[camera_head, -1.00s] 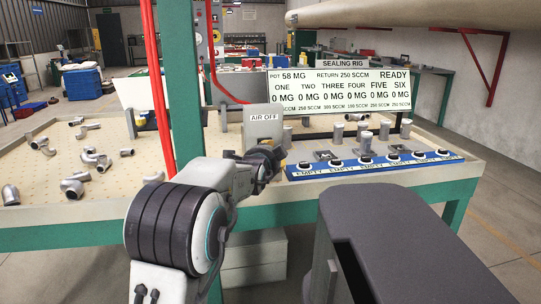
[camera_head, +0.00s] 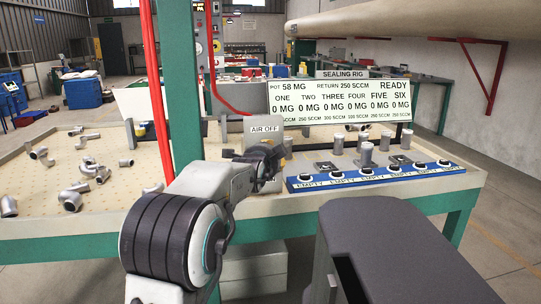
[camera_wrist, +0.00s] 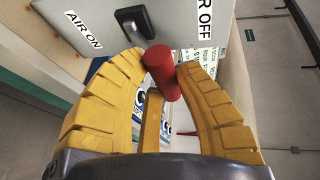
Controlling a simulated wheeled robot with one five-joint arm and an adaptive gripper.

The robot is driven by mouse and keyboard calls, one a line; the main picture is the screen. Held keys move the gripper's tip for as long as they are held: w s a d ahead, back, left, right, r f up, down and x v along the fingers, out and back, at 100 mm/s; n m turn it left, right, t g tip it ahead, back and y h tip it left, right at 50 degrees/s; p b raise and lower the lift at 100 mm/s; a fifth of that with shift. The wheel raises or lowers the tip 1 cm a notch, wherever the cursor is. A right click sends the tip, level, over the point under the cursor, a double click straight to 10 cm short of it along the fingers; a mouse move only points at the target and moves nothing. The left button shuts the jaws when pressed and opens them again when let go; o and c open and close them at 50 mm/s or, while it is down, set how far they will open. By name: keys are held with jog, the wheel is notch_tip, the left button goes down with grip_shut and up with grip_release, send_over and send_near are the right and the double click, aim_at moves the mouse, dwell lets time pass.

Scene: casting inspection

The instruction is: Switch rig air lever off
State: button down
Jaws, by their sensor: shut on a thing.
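The grey air-lever box (camera_head: 262,120) with an "AIR OFF" label on its upper part stands on the bench, left of the sealing rig panel. In the wrist view the box face (camera_wrist: 178,22) carries "AIR ON" at left and "AIR OFF" at right. A black pivot (camera_wrist: 133,20) sits between the labels, with the red lever grip (camera_wrist: 160,70) in front of it, towards the camera. My gripper (camera_wrist: 161,68) is shut on the red grip, its yellow fingers on both sides. In the head view my gripper (camera_head: 268,162) hides the lever.
The rig readout panel (camera_head: 345,102) reads READY. Before it is a blue strip (camera_head: 375,177) of several stations marked EMPTY. Several metal pipe castings (camera_head: 80,190) lie on the bench at left. A green post (camera_head: 183,80) and a dark grey block (camera_head: 400,250) flank my arm.

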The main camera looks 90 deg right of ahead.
jog(key=shift+r, duration=0.4)
jog(key=c, duration=1.1)
grip_release()
jog(key=shift+d, duration=0.1)
jog(key=shift+o, duration=1.3)
jog(key=shift+f, duration=0.2)
jog(key=v, duration=1.2)
